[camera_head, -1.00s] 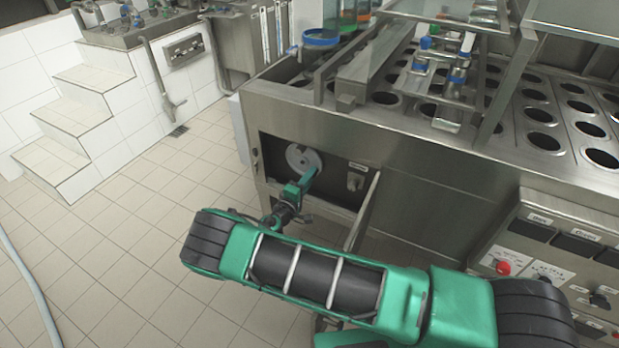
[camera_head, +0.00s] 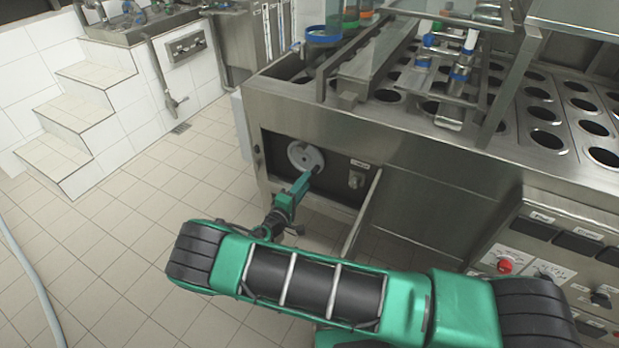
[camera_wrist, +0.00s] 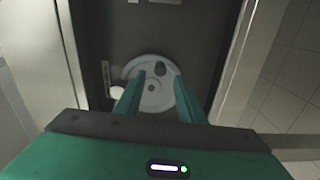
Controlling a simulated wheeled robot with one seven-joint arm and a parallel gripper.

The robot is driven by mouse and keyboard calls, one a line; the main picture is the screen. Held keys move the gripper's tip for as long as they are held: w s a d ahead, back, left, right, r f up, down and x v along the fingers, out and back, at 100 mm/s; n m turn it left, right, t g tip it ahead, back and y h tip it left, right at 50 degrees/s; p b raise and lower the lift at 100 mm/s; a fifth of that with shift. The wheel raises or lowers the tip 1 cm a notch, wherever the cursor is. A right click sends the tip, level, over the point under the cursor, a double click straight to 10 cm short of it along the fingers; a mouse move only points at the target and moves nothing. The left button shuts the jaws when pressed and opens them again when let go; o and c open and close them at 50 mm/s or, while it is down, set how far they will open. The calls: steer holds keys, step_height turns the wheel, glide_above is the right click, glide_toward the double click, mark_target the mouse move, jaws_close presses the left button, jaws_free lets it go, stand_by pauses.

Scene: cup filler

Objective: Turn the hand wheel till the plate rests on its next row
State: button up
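The hand wheel (camera_head: 299,154) is a pale grey disc on the dark recessed panel at the end of the steel machine. In the wrist view the wheel (camera_wrist: 153,101) is face on, with a dark knob (camera_wrist: 160,68) near its upper rim. My gripper (camera_wrist: 159,79) is open, its two green fingers apart. The knob appears between and slightly beyond the fingertips; I cannot tell whether they touch it. In the head view my gripper (camera_head: 315,171) is at the wheel's lower right edge. The plate with rows of round holes (camera_head: 568,158) lies on the machine's top.
A small valve or switch (camera_head: 356,179) sits right of the wheel on the same panel. White tiled steps (camera_head: 75,130) are at the left. The tiled floor (camera_head: 120,215) between is clear.

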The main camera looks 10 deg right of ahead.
mark_target(303, 161)
steer(key=v, duration=0.5)
steer(key=shift+w, duration=0.1)
stand_by(1.2)
steer(key=w+d+n, duration=0.6)
steer(key=w+n, duration=0.3)
steer(key=n, duration=0.8)
steer(key=shift+n, duration=0.3)
steer(key=shift+f, duration=0.15)
jaws_close()
